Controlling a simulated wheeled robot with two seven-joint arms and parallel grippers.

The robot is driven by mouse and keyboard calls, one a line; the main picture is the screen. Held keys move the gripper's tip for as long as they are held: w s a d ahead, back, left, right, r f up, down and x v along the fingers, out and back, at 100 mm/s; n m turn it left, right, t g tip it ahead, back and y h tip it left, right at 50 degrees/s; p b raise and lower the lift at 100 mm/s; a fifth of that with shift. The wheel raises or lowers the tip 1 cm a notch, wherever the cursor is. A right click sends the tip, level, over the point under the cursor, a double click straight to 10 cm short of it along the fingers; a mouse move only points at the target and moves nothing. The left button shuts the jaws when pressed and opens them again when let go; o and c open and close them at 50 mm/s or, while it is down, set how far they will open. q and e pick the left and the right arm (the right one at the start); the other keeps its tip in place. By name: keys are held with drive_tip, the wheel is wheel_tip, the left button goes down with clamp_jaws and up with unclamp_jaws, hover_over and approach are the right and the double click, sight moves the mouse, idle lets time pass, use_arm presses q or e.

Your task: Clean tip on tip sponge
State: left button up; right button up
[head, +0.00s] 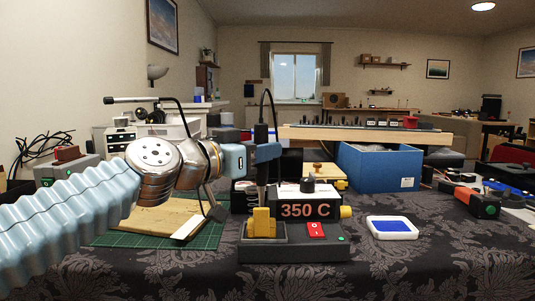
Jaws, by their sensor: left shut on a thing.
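My left gripper (266,153) is shut on a dark, upright soldering iron (261,133), whose cable loops up from its top. The iron's lower part runs down beside the soldering station (305,210), which reads 350 C. Its tip is hard to make out; it is above or behind a yellow stepped block (262,222) at the station's front left, and I cannot tell if they touch. A white tray with a blue pad (392,226), perhaps the tip sponge, lies on the table to the right of the station. My right gripper is not in view.
A green mat with a wooden board (150,215) lies under my left arm. A blue bin (378,167) stands behind the tray. Tools (470,200) lie at the right. The patterned dark cloth (400,270) in front is clear.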

use_arm(q)
drive_tip(key=shift+a+f, duration=0.1)
drive_tip(key=shift+a, duration=0.25)
drive_tip(key=shift+d, duration=0.1)
drive_tip(key=shift+d, duration=0.55)
drive_tip(key=shift+r+p, duration=0.75)
drive_tip(key=shift+r, duration=0.15)
drive_tip(key=shift+f+b, duration=0.85)
drive_tip(key=shift+b, duration=0.3)
drive_tip(key=shift+d, duration=0.15)
